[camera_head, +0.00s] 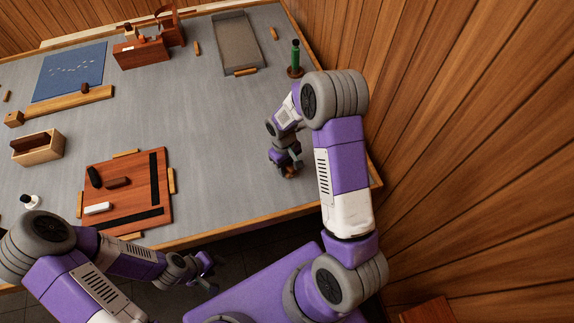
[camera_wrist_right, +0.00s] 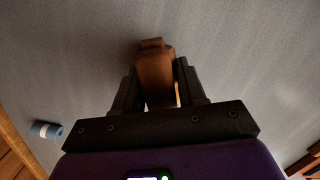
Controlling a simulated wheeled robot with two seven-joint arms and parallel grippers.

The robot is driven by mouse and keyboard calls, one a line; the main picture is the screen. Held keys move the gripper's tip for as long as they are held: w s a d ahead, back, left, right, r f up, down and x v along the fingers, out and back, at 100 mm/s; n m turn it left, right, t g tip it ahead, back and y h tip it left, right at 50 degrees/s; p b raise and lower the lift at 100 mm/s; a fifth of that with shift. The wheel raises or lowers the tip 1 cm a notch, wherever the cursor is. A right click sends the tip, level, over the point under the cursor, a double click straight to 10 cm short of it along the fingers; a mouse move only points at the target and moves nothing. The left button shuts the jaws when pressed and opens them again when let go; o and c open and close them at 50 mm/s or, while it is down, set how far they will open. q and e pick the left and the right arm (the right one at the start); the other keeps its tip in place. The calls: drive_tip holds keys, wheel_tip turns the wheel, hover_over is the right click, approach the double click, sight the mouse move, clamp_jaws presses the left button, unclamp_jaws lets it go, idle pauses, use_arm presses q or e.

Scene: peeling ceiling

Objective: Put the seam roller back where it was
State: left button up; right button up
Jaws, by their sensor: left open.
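My right gripper (camera_wrist_right: 158,85) has its two fingers close on either side of a brown wooden piece (camera_wrist_right: 156,70), shut on it low over the grey table. This may be the seam roller; its far end is hidden, so I cannot tell for sure. In the head view my right gripper (camera_head: 288,166) is above the table's near right part, with a bit of brown at its tips. My left gripper (camera_head: 207,270) is open and empty, off the table's front edge.
A red-brown board (camera_head: 130,222) with strips and small blocks lies front left. A wooden box (camera_head: 38,148), blue mat (camera_head: 70,72), grey tray (camera_head: 237,45) and green-handled tool (camera_head: 296,53) stand around. A blue roll (camera_wrist_right: 46,130) shows near the edge. The table's middle is clear.

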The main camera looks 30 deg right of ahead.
drive_tip(key=o, duration=0.5)
drive_tip(key=shift+c, duration=0.2)
drive_tip(key=shift+r, duration=0.15)
drive_tip(key=r+p, duration=0.1)
drive_tip(key=r, duration=0.3)
drive_tip(key=w+r, duration=0.1)
drive_tip(key=r, duration=0.3)
drive_tip(key=r+p, duration=0.1)
drive_tip(key=r, duration=0.3)
drive_tip(key=shift+w+a+p, duration=0.15)
drive_tip(key=shift+w+p, duration=0.05)
drive_tip(key=shift+p, duration=0.1)
drive_tip(key=shift+f, duration=0.1)
